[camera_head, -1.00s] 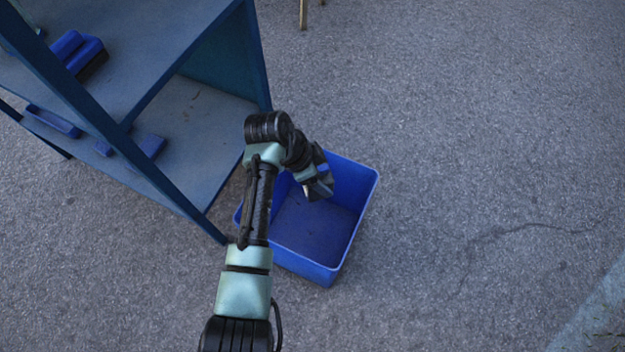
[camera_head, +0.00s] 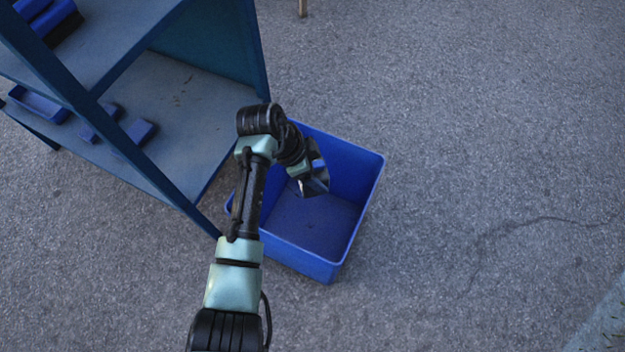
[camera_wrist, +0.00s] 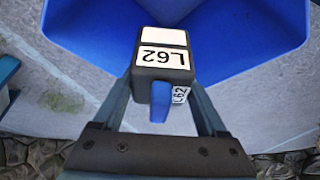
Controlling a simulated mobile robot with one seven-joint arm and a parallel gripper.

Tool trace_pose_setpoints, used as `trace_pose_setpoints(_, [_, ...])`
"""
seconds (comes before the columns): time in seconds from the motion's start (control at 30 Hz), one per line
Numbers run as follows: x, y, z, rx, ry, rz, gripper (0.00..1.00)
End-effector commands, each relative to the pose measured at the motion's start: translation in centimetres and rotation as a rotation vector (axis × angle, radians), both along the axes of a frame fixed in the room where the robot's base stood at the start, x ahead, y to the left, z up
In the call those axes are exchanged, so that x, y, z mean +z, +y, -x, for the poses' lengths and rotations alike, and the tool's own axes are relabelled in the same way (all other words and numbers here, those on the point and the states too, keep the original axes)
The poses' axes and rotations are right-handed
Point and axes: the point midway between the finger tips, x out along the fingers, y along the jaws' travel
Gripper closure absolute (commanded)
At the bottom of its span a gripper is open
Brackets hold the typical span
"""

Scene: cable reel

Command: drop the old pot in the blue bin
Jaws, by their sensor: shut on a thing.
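The old pot (camera_wrist: 160,65) is a small dark block with white labels reading L62 and a blue tab; in the wrist view it sits between the fingers of my gripper (camera_wrist: 162,80), which is shut on it. In the head view my gripper (camera_head: 314,182) is over the open blue bin (camera_head: 362,196), towards its back left part. The pot is mostly hidden there by the gripper. The bin's blue wall (camera_wrist: 245,40) also shows beyond the pot in the wrist view. The bin's visible floor looks empty in the head view.
A dark blue shelf unit (camera_head: 175,100) stands close to the left of the bin, with several blue items on its boards. Grey paving (camera_head: 480,130) to the right of the bin is clear.

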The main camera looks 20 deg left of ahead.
Motion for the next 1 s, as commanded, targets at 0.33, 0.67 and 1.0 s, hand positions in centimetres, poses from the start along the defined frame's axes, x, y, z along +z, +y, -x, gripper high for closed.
trace_pose_setpoints(0.33, [0.1,0.0,0.0,0.001,-0.002,0.0,0.07])
trace_pose_setpoints(0.67, [0.3,0.1,0.0,0.0,0.0,0.0,0.0])
trace_pose_setpoints(1.0, [6.2,1.9,1.4,0.003,-0.004,0.0,0.0])
